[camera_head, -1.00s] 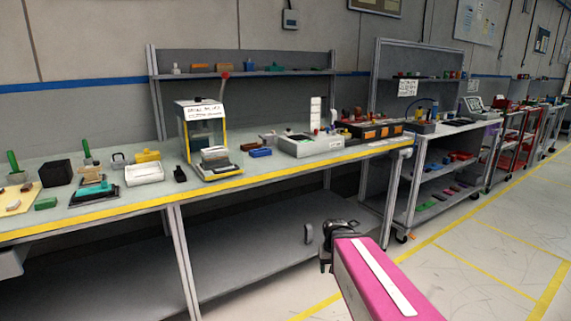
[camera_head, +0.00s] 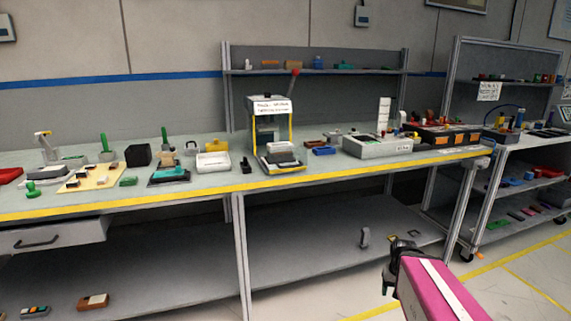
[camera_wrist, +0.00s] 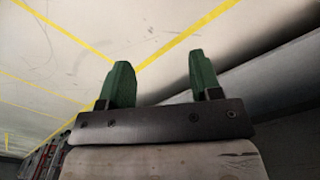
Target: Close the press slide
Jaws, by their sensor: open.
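The press (camera_head: 269,121) stands on the workbench near the middle of the head view, with a yellow-edged frame, a white label on top and a red-knobbed lever. Its slide (camera_head: 281,158), a pale tray with a grey block on it, sticks out at the front of the press toward the bench edge. My gripper shows in the wrist view (camera_wrist: 161,85) with two green fingers apart and nothing between them. In the head view my arm is at the lower right, in front of the bench and below its top, well apart from the press.
The bench top (camera_head: 330,168) has a yellow front edge. A white bin (camera_head: 213,163) and small black part stand left of the press; a blue block (camera_head: 324,151) and a grey box (camera_head: 378,146) stand right. A drawer (camera_head: 50,238) hangs under the bench at left. Floor shows at lower right.

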